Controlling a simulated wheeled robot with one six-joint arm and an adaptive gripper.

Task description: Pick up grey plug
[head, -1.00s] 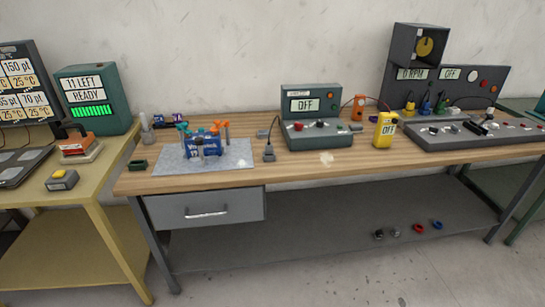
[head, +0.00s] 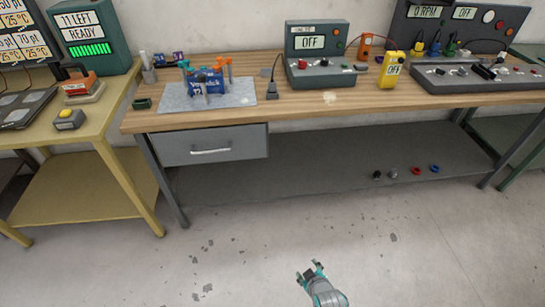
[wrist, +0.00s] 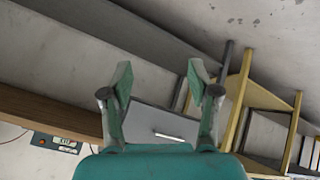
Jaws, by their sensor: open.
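A dark grey plug (head: 272,95) with a thin cable stands on the wooden bench top, left of the green OFF box. A small grey round piece (head: 393,173) lies on the lower shelf, between a black one (head: 377,175) and a red one (head: 416,170); I cannot tell which of these is the grey plug meant. My gripper (head: 311,272) is low in front of the bench, over the floor, far from both. In the wrist view my gripper (wrist: 160,78) has its green fingers apart with nothing between them. No plug can be made out there.
The bench (head: 330,112) has a grey drawer (head: 212,146) under its left part. A yellow table (head: 100,110) stands at the left. The green OFF box (head: 318,55) and yellow meter (head: 391,70) stand on the bench. The floor before it is clear.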

